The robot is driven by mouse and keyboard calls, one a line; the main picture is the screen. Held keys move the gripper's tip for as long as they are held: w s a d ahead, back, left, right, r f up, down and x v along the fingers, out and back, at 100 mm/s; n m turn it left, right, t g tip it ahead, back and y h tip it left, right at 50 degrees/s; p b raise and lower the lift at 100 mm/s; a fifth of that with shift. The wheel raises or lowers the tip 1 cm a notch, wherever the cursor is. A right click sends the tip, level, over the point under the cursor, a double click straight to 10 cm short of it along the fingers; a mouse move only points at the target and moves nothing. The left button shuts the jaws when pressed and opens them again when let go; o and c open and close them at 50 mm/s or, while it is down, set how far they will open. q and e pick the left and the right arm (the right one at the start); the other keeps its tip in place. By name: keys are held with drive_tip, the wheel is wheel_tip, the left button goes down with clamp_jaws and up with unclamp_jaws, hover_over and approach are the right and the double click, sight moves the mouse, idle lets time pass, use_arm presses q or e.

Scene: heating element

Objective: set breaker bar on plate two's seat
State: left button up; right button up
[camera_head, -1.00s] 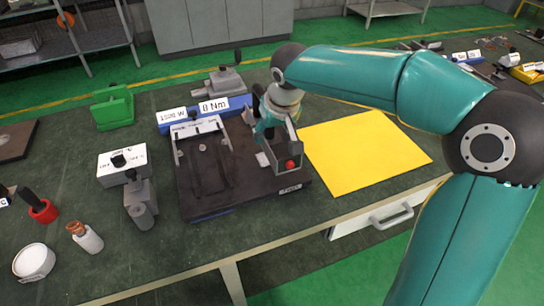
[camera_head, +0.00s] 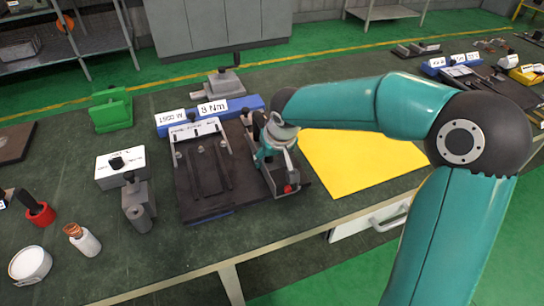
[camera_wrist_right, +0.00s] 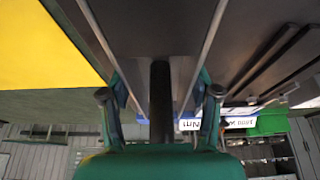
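The breaker bar (camera_head: 279,180), which I take to be the grey two-sided frame with a red knob, is over the right half of the dark base board (camera_head: 210,206). My right gripper (camera_head: 274,146) is shut on it from above. In the right wrist view, the right gripper's fingers (camera_wrist_right: 161,95) lie along the frame's two grey sides, with a black post (camera_wrist_right: 160,95) between them. Plate two's seat is largely hidden under the frame and gripper; I cannot tell whether the frame touches it. My left gripper is not in view.
A railed fixture (camera_head: 202,165) occupies the board's left half. A blue labelled block (camera_head: 235,104) and a grey clamp (camera_head: 224,83) stand behind. A yellow sheet (camera_head: 365,160) lies to the right.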

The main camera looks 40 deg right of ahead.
drive_tip(key=o, duration=0.5)
drive_tip(key=shift+c, duration=0.2)
drive_tip(key=shift+r, duration=0.1)
drive_tip(key=v, duration=1.2)
drive_tip(key=shift+p, duration=0.3)
drive_tip(key=shift+s, duration=0.1)
